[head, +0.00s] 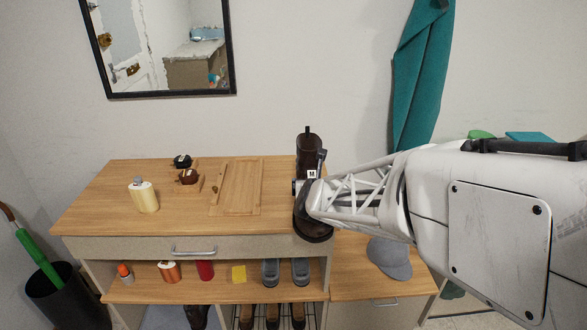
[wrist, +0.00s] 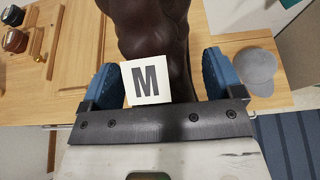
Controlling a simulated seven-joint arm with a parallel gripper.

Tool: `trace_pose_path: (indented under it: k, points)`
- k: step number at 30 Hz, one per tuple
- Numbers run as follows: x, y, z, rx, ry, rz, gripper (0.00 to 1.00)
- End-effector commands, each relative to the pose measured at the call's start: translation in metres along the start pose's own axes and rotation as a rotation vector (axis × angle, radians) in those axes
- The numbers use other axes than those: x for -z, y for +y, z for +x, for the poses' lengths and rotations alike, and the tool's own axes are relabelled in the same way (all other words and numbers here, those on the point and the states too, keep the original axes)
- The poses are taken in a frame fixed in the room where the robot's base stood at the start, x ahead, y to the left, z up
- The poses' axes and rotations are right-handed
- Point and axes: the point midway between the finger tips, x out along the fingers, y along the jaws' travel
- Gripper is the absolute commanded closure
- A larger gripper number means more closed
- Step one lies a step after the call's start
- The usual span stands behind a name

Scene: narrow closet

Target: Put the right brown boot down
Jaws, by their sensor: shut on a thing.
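The brown boot (head: 309,150) with a white "M" label is upright at the right end of the wooden cabinet top (head: 110,215). Its dark toe (head: 314,230) is at the cabinet's front right corner, and I cannot tell whether the sole touches the surface. My gripper (head: 308,185) is shut on the boot's shaft from the right. In the wrist view, the boot (wrist: 155,30) fills the space between the blue fingertips of my gripper (wrist: 165,82). The boot's lower part is partly hidden there.
A cream bottle (head: 144,197), two dark jars (head: 188,177) and a wooden board (head: 240,187) are on the cabinet top. Grey shoes (head: 270,272) and small items fill the shelf below. A grey cap (head: 390,258) lies on the lower bench (head: 350,285). A teal cloth (head: 420,80) hangs behind.

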Motion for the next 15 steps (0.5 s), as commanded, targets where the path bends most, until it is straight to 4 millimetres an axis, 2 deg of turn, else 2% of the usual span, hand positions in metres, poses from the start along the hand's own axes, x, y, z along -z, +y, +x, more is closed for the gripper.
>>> trace_pose_path:
  k: [8, 15]
  points:
    - [-0.003, 0.001, 0.004, 0.0, -0.002, 0.0, 0.57]
    - [-0.007, 0.003, 0.021, 0.0, -0.001, 0.0, 0.57]
